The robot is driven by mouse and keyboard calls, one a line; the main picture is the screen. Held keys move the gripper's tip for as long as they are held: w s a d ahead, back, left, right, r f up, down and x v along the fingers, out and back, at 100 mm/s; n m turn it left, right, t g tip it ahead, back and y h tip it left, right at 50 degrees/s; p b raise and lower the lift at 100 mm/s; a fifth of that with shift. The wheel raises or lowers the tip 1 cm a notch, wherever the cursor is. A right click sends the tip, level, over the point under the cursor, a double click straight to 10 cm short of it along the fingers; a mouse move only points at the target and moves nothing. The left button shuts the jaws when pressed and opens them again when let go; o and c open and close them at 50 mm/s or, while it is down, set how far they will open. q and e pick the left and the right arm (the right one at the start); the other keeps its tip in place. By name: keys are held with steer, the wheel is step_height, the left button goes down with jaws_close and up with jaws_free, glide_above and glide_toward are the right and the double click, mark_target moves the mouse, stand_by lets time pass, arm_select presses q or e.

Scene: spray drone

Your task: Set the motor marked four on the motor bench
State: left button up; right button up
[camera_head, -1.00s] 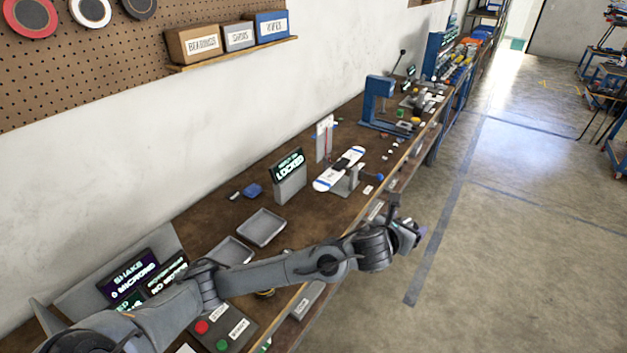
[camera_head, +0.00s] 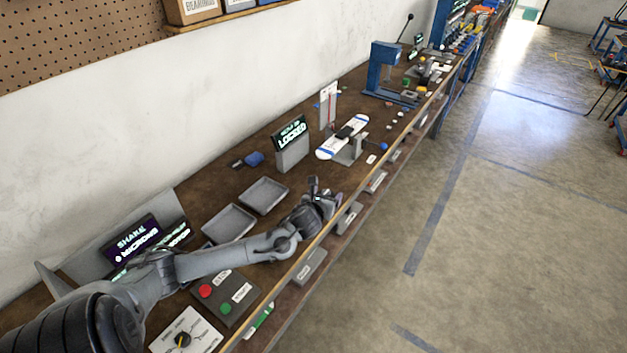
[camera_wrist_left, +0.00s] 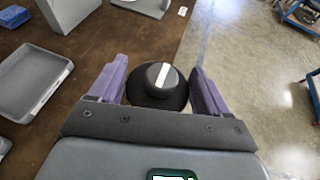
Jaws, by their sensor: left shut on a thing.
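My left gripper (camera_head: 325,203) is over the front edge of the long brown workbench (camera_head: 215,182), beside the grey trays. In the left wrist view, its purple fingers (camera_wrist_left: 160,85) are on either side of a round dark motor (camera_wrist_left: 155,98) with a grey cap and a white stripe, and are shut on it. No number shows on the motor. A screen (camera_head: 137,240) reading "SHAKE" and "MICRONS" stands at the near left of the bench. I cannot tell which part is the motor bench. My right gripper is not in view.
Two shallow grey trays (camera_head: 264,183) lie left of my gripper. A screen reading "LOCKED" (camera_head: 290,134), a white and blue propeller-like part on a stand (camera_head: 343,137) and a blue press (camera_head: 384,66) stand farther along. A red and green button box (camera_head: 225,295) is near.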

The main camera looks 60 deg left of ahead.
arm_select(q)
steer(key=a+f, duration=0.2)
steer(key=a, duration=0.1)
steer(key=w+a+f, duration=0.1)
steer(key=a, duration=0.2)
steer(key=w+a+f+b, duration=0.1)
steer(key=a+f, duration=0.1)
steer(key=a, duration=0.1)
steer(key=shift+a+f, duration=0.3)
steer(key=shift+f, duration=0.05)
steer(key=shift+f+b, duration=0.3)
steer(key=shift+f, duration=1.75)
steer(key=o, duration=1)
steer(key=shift+f, duration=0.25)
steer(key=o, duration=0.4)
steer(key=shift+o, duration=0.2)
steer(key=shift+r, duration=0.15)
